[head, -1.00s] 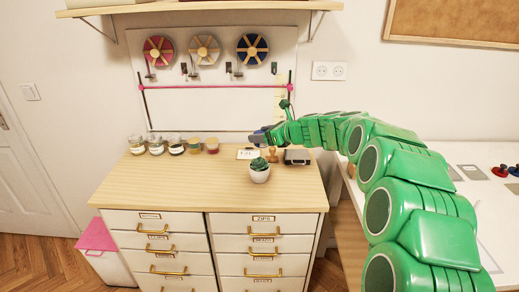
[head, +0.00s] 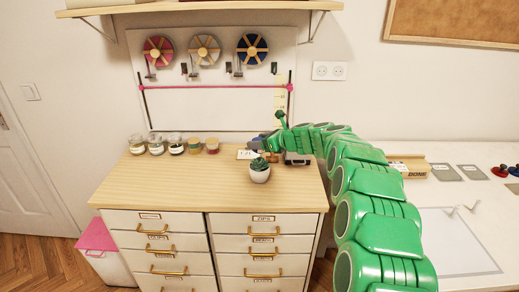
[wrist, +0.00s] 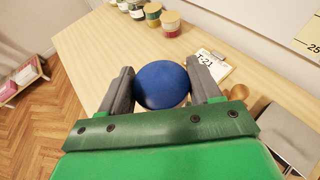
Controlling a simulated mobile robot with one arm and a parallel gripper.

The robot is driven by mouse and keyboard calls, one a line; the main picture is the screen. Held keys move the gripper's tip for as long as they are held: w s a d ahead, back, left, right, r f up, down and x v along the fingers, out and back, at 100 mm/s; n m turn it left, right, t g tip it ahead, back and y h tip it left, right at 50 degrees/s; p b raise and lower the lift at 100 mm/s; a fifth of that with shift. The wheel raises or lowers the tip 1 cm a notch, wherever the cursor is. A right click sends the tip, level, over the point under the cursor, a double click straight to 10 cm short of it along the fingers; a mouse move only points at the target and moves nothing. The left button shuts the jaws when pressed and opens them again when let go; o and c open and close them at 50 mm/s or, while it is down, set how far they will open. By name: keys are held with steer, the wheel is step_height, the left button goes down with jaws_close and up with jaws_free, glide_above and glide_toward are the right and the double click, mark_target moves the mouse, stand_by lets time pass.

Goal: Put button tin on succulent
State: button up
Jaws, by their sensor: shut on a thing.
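The button tin, a round blue thing (wrist: 162,85), sits between the two grey fingers of my gripper (wrist: 164,92) in the wrist view. The fingers are shut on its sides. In the head view my gripper (head: 257,144) is above the cabinet top, just behind and above the succulent (head: 259,170). The succulent is a green rosette in a white pot, standing upright near the right of the cabinet top. A gap between tin and plant cannot be judged. The wrist view does not show the succulent.
The wooden cabinet top (head: 180,190) is clear at left and front. Several jars (head: 174,145) stand along its back. A tag card (wrist: 214,65), a wooden-handled stamp (wrist: 238,93) and a grey metal thing (wrist: 285,138) lie close to my gripper.

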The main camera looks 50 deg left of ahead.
steer(key=shift+a+f, duration=0.1)
steer(key=shift+f, duration=1.55)
steer(key=shift+f, duration=0.15)
steer(key=o, duration=1.1)
steer(key=shift+w+d+r, duration=0.15)
steer(key=shift+d+r, duration=0.2)
steer(key=shift+d, duration=0.1)
steer(key=shift+v, duration=5.5)
